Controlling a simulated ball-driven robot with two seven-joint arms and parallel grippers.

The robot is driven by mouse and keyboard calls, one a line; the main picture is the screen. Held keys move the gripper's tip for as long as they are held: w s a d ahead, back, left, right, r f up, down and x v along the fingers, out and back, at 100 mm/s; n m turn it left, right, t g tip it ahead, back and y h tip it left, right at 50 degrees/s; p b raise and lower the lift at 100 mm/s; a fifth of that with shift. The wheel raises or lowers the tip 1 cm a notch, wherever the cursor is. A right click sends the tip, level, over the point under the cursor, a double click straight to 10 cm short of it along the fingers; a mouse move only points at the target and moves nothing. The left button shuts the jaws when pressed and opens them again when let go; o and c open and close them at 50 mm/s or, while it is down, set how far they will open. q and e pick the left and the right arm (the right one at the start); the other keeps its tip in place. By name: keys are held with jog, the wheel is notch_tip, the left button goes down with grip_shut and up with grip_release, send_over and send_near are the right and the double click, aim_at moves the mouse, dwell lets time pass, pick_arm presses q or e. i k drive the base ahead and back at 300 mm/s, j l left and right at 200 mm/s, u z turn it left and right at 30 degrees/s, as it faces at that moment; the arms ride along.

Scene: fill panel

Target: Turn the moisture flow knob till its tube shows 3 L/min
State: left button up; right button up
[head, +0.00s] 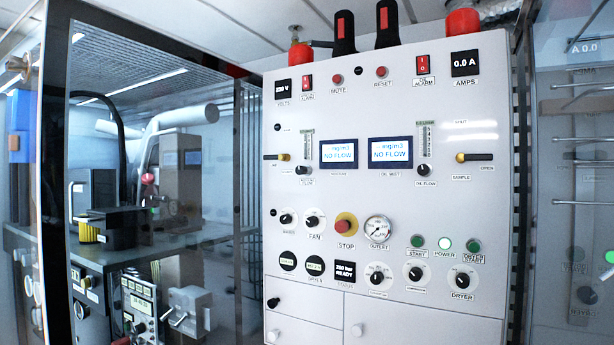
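The moisture flow knob (302,170) is a small dark knob on the left of the white panel, with a label under it. Its flow tube (309,146) stands upright just above it, with a fine scale. The scale and any float are too small to read. The moisture display (339,152) to the right of the tube reads "NO FLOW". Neither of my grippers is in the head view, and nothing touches the knob.
The oil flow knob (424,169) and its tube (425,140) sit to the right. A yellow-and-black lever (277,157) lies left of the moisture knob. The sample lever (474,157) points right, towards OPEN. A red stop button (346,226) is below.

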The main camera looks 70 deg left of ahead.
aim_at(301, 170)
jog(key=u, duration=2.15)
